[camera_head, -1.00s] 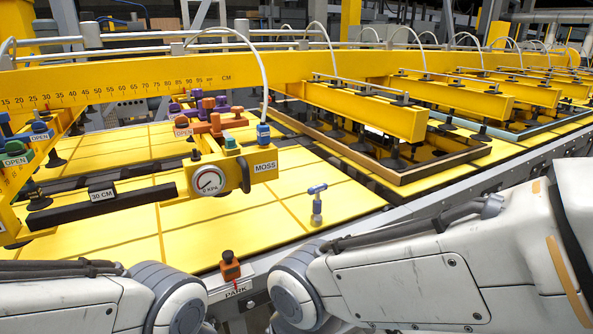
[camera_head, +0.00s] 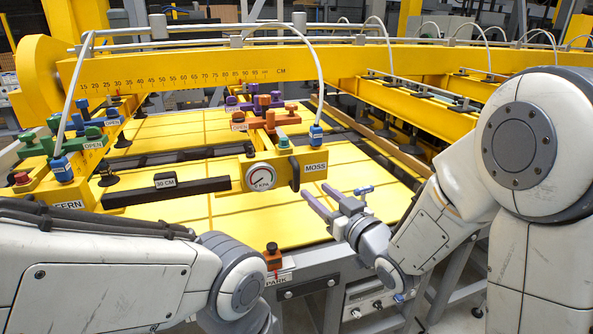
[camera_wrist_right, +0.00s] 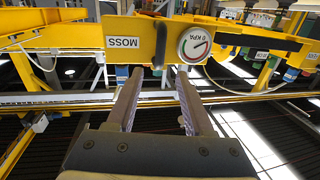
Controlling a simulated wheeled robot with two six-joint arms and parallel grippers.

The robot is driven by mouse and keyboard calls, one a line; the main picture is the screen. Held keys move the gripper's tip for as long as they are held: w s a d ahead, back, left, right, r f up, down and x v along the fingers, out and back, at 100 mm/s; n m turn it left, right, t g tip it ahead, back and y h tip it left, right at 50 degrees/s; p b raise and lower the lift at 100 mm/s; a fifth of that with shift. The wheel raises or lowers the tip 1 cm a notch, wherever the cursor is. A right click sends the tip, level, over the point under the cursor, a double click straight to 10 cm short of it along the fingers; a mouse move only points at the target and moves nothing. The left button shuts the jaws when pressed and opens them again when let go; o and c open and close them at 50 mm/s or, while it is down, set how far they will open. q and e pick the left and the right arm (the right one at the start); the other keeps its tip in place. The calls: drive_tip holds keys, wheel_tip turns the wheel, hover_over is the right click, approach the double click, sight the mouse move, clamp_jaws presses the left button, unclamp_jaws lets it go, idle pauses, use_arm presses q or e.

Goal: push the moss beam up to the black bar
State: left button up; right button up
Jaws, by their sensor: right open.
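The moss beam (camera_head: 228,172) is yellow, with a round KPA gauge, a MOSS label and a black handle (camera_head: 294,173) on its near end. The black bar (camera_head: 165,192), tagged 30 CM, lies to its left; its right end is close to the beam's left side, and I cannot tell whether they touch. My right gripper (camera_head: 316,190) is open and empty, just in front of and below the handle. In the right wrist view its fingers (camera_wrist_right: 157,80) point at the beam end (camera_wrist_right: 145,25), with the handle (camera_wrist_right: 160,45) roughly between the tips. My left gripper is out of view.
The fern beam (camera_head: 30,190) stands at the left. A ruled yellow rail (camera_head: 200,78) runs behind. An orange knob over a PARK plate (camera_head: 273,256) is at the front edge. Yellow panels (camera_head: 260,225) lie below.

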sight(298, 174)
drive_tip(key=p+x, duration=0.1)
drive_tip(key=x, duration=0.2)
drive_tip(key=p+x, duration=0.2)
drive_tip(key=x, duration=0.1)
drive_tip(key=p+x, duration=0.1)
drive_tip(key=x, duration=0.2)
drive_tip(key=shift+r, duration=0.3)
drive_tip(key=shift+w+a+f+p, duration=0.15)
drive_tip(key=shift+w+a+p, duration=0.25)
drive_tip(key=shift+w, duration=0.15)
clamp_jaws()
idle(0.5)
